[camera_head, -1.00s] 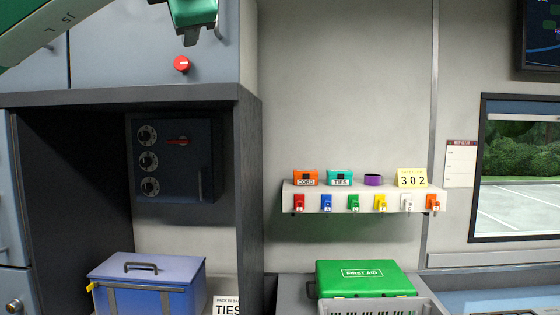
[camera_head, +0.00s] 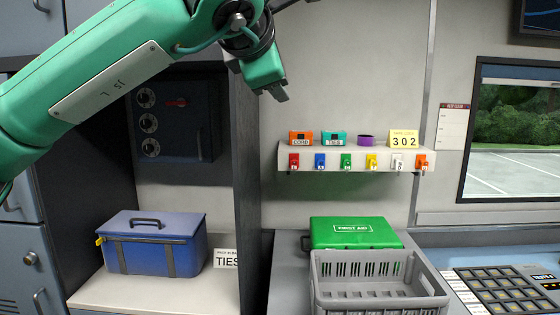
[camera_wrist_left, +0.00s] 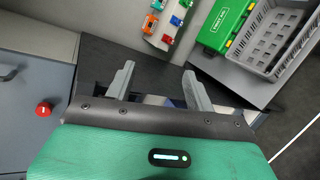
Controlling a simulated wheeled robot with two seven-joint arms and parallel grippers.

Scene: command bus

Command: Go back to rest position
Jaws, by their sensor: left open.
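My green left arm comes in from the upper left in the head view, in front of the cabinet. Its gripper (camera_head: 277,94) points down and to the right, in front of the wall, above and left of the shelf. In the left wrist view the two grey fingers (camera_wrist_left: 158,84) are spread apart with nothing between them, so it is open. It touches no object that I can see. My right gripper is in neither view.
A white shelf (camera_head: 345,156) carries small boxes, a purple ring (camera_head: 366,140) and coloured tags. Below stand a green first aid case (camera_head: 354,236), a grey crate (camera_head: 330,289) and a keypad (camera_head: 500,287). A blue box (camera_head: 152,248) sits in the left alcove beside a TIES card (camera_head: 226,258).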

